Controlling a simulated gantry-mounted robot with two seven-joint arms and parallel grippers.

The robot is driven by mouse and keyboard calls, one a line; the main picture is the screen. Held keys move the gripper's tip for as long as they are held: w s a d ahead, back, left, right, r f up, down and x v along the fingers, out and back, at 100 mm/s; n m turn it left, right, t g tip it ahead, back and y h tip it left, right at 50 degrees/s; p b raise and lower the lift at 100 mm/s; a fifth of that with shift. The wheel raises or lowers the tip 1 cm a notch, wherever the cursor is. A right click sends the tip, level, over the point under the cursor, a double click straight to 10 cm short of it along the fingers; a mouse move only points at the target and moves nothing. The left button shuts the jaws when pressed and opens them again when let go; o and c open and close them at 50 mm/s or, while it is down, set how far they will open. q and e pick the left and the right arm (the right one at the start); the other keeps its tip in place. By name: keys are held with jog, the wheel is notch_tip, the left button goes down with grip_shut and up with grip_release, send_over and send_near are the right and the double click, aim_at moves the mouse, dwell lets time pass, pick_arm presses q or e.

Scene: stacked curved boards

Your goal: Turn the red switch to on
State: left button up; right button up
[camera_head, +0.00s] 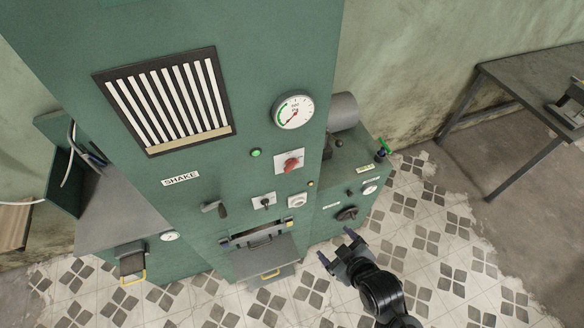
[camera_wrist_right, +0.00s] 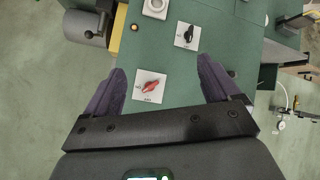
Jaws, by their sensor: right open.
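The red switch (camera_head: 291,164) is a red rotary knob on a white square plate on the front of the green machine, below the round gauge. It also shows in the right wrist view (camera_wrist_right: 150,86), between the two fingers and nearer the left one. My right gripper (camera_head: 338,245) is open and empty, low and to the right of the switch in the head view. Its dark purple fingers (camera_wrist_right: 160,80) are spread wide and do not visibly touch the switch. The exact switch position is too small to read. My left gripper is not in view.
The green machine (camera_head: 235,120) carries a black switch (camera_head: 265,203) on a white plate, a black lever (camera_head: 213,208), a green light (camera_head: 255,153) and a gauge (camera_head: 293,109). A projecting tray (camera_head: 262,258) sits below. A metal table (camera_head: 520,85) stands right. Tiled floor is open at lower right.

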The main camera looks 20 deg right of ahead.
jog(key=w+a+f+n+t+b, duration=0.25)
jog(key=w+t+b, duration=0.55)
jog(key=w, duration=0.4)
jog(key=n+b, duration=0.1)
jog(key=b, duration=0.1)
send_near(292, 169)
jog(key=w, duration=0.7)
jog(key=shift+a+r, duration=0.1)
jog(key=shift+r, duration=0.15)
jog(key=shift+w+p, duration=0.3)
jog(key=shift+w, duration=0.55)
jog(key=c, duration=1.1)
jog(key=shift+o, duration=0.2)
